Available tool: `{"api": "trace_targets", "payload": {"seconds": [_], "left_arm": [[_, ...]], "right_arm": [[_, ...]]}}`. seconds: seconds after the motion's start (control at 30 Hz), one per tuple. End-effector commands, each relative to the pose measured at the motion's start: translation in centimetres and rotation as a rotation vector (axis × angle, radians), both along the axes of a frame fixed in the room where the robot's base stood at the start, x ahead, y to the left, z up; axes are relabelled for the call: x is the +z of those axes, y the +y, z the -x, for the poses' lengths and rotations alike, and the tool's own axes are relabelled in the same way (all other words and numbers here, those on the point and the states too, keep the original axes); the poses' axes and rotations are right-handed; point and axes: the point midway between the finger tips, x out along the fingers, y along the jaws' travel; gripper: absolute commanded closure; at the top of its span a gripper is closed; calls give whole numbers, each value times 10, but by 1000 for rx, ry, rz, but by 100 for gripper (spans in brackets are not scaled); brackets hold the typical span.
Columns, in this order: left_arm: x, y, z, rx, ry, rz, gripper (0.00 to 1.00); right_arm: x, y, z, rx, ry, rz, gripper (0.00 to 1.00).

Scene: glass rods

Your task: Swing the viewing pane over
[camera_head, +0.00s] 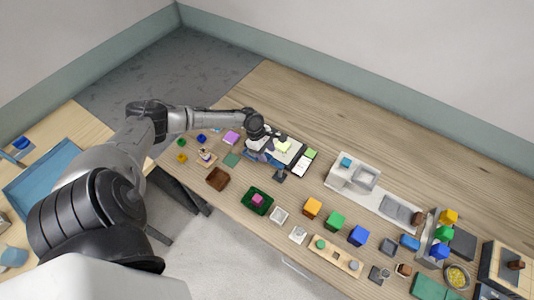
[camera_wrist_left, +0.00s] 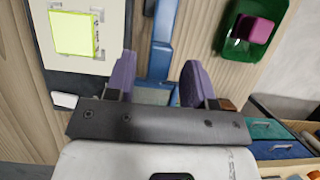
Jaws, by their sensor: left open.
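I cannot make out for sure which part is the viewing pane. A dark-framed white board (camera_wrist_left: 60,80) with a yellow-green square (camera_wrist_left: 75,33) lies at the left of the left wrist view. A blue bar (camera_wrist_left: 160,50) runs beside the board. My left gripper (camera_wrist_left: 159,65) is open, its two purple fingers apart, with the blue bar showing between them. I cannot tell whether they touch it. In the head view my left gripper (camera_head: 268,147) is over the board's left part, hiding some of it.
A green tray with a magenta block (camera_head: 257,200) stands in front. A brown tray (camera_head: 217,179) is to the left. A white card with a green end (camera_head: 304,163) lies right of the board. Several coloured blocks and a white holder (camera_head: 338,183) are further right. The table behind is clear.

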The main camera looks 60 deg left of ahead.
Motion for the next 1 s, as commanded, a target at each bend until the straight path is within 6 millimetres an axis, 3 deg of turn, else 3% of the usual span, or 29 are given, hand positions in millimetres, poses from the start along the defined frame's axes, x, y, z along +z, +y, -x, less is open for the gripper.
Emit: {"api": "trace_targets", "payload": {"seconds": [0.53,1.0], "left_arm": [[-12,-4,-2,0,0,0,52],[-11,-5,-2,0,1,0,97]], "right_arm": [[1,-3,0,8,-1,12,57],[1,-2,0,5,-1,7,57]]}}
